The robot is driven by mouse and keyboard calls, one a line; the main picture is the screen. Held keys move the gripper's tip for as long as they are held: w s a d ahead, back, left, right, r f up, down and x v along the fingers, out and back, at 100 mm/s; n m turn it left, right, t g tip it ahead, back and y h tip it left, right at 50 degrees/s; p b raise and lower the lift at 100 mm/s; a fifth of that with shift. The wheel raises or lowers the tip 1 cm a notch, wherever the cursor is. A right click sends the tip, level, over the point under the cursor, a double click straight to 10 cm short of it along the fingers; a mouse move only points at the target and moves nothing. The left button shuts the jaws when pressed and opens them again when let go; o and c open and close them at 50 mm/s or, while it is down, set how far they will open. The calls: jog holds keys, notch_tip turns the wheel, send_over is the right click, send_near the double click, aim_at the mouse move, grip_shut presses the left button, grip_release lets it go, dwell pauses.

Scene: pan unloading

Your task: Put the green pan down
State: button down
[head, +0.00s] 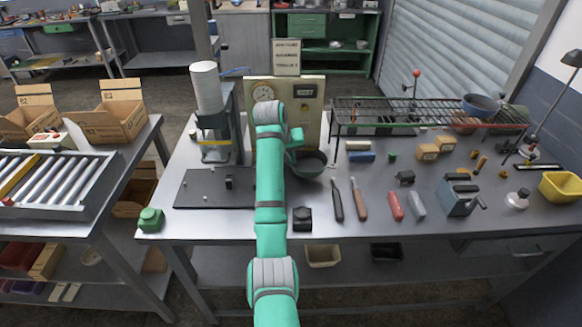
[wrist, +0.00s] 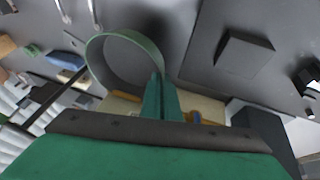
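The green pan (head: 312,165) is over the work table, just right of my arm in the head view. It is round and dark inside, with a green rim. The pan (wrist: 122,62) also shows in the wrist view, left of centre. My gripper (wrist: 160,95) has its two green fingers close together at the pan's rim edge, and they appear shut on it. In the head view my gripper (head: 294,156) is at the pan's left side, partly hidden by my arm. I cannot tell whether the pan's underside touches the table.
Screwdriver-like tools (head: 359,198) and a small black block (head: 302,218) lie in front of the pan. A gauge panel (head: 263,92) stands behind it. A wire rack (head: 430,112) is at the back right, with a blue bowl (head: 481,104) on it. A dark plate (head: 205,188) lies left.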

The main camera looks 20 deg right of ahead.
jog(key=shift+w+d+f, duration=0.1)
jog(key=shift+w+f, duration=0.35)
jog(key=shift+f, duration=1.5)
jog(key=shift+f, duration=0.15)
jog(key=c, duration=2)
grip_release()
